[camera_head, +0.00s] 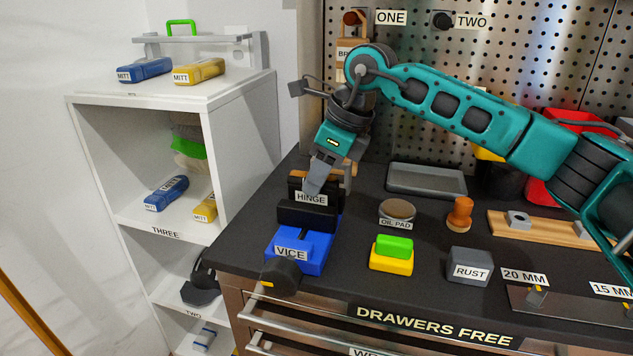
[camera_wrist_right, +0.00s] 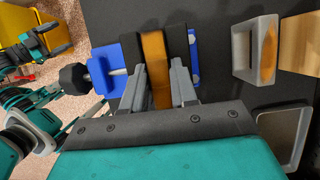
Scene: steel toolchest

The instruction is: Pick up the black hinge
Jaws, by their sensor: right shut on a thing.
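The black hinge, with its HINGE label (camera_head: 311,198), stands upright at the black jaws of the blue vice (camera_head: 285,255) at the left end of the bench. My right gripper (camera_head: 313,186) reaches down onto it from above, and its fingers hide part of it. In the right wrist view, my right gripper (camera_wrist_right: 157,85) has its two grey fingers shut on an orange-brown strip between the black vice parts. I take this strip to be part of the hinge. The blue vice body (camera_wrist_right: 108,64) shows behind the fingers.
Right of the vice are an oil pad (camera_head: 397,210), a green and yellow block (camera_head: 392,256), an orange knob (camera_head: 460,214) and a grey RUST block (camera_head: 469,267). A grey tray (camera_head: 427,180) lies behind. A white shelf (camera_head: 85,100) stands left.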

